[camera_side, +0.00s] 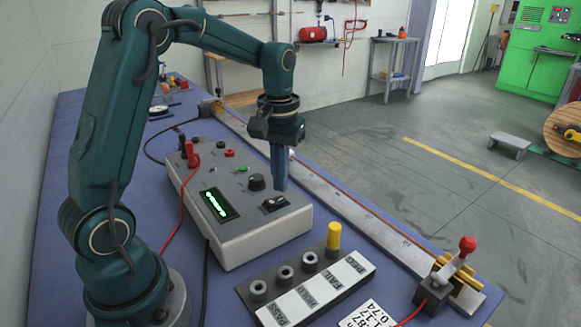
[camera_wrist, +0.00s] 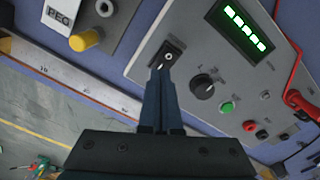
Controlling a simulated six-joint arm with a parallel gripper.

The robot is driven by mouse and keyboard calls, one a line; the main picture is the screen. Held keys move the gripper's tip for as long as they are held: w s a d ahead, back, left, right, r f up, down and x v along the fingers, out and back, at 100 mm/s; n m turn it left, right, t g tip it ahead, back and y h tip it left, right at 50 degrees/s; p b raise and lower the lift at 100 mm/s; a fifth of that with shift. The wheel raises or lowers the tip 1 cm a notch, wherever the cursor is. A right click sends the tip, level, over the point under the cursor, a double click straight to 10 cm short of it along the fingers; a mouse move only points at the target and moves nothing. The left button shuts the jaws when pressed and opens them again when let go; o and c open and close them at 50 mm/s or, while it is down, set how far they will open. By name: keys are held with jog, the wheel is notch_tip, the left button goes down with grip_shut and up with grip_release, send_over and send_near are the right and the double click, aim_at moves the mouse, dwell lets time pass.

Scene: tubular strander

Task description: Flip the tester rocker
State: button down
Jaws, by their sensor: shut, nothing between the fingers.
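The tester (camera_side: 232,225) is a grey box on the blue bench, with a lit green display, a dark knob and colored buttons on its top. Its rocker (camera_side: 274,203) is a small black switch near the front right corner of the top. In the wrist view the rocker (camera_wrist: 168,55) lies just beyond my fingertips, partly hidden by them. My gripper (camera_side: 280,186) is shut and empty, pointing down just above and behind the rocker. It also shows in the wrist view (camera_wrist: 160,72). I cannot tell whether the tips touch the rocker.
The knob (camera_side: 257,182) stands close to my fingers. A yellow peg (camera_side: 334,236) stands in a labelled rack (camera_side: 315,290) in front of the tester. A long metal ruler rail (camera_side: 345,204) runs along the bench edge. A red-knobbed lever (camera_side: 467,244) is at the right.

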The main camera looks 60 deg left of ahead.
aim_at(281, 199)
jog(key=shift+r, duration=2.5)
jog(key=s+d+r+m+t, duration=0.3)
jog(key=s+d+r, duration=0.3)
jog(key=s+d+f+m+t, duration=0.2)
jog(key=s+d+f+m, duration=0.1)
jog(key=s+f, duration=0.2)
jog(key=shift+s+f+t, duration=0.25)
jog(key=shift+s+t, duration=0.05)
jog(key=shift+s, duration=0.85)
